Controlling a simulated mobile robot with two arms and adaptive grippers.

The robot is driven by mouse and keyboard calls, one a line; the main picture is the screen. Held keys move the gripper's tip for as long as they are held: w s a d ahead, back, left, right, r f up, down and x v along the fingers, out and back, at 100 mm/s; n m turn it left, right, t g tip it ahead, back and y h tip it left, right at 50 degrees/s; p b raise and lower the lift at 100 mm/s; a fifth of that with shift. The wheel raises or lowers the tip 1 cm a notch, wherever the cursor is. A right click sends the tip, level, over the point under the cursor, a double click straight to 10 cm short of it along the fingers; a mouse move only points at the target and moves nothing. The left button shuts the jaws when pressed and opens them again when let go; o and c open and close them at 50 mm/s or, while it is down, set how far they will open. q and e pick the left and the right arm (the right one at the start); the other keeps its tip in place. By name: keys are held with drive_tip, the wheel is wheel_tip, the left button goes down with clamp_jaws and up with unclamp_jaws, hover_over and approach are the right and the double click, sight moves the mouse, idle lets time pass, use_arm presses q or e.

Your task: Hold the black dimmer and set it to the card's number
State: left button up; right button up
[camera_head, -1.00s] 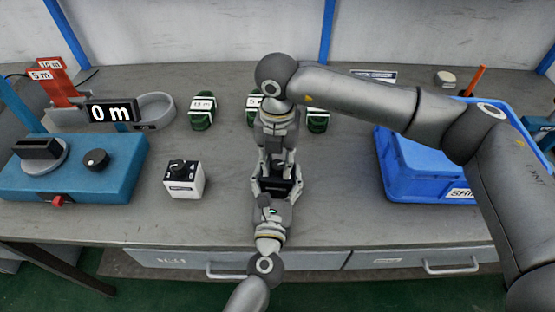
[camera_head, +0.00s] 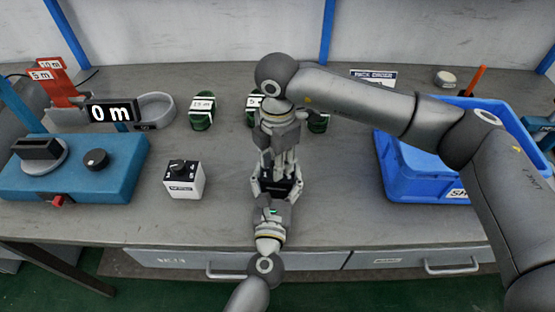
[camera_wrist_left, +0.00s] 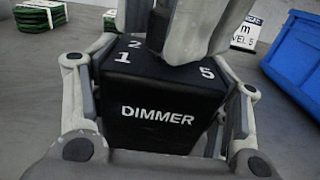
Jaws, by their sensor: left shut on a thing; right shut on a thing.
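The black dimmer (camera_wrist_left: 157,117) is a dark block lettered DIMMER, with the numbers 1, 2 and 5 showing on its top. My left gripper (camera_head: 274,195) is shut on its sides from the front. In the head view the dimmer (camera_head: 277,184) is mostly hidden between the grippers. My right gripper (camera_head: 279,167) comes down from above and is shut at the dimmer's top; in the left wrist view its fingers (camera_wrist_left: 180,45) cover the knob, so the setting is hidden. A white card (camera_head: 373,76) stands at the back; in the left wrist view it (camera_wrist_left: 246,33) partly reads "VEL 5".
A white dial box (camera_head: 184,179) stands left of the grippers. A blue machine (camera_head: 75,168) with a "0 m" display (camera_head: 111,112) is at far left. Green coils (camera_head: 202,111) lie behind. A blue bin (camera_head: 425,180) is at right. Bench between white box and grippers is clear.

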drive_tip(key=shift+m, duration=0.3)
drive_tip(key=o, duration=1.1)
drive_tip(key=shift+c, duration=0.2)
drive_tip(key=shift+r, duration=0.1)
wheel_tip(320, 180, up, 12)
use_arm(q)
drive_tip(key=o, duration=1.1)
drive_tip(key=shift+c, duration=0.2)
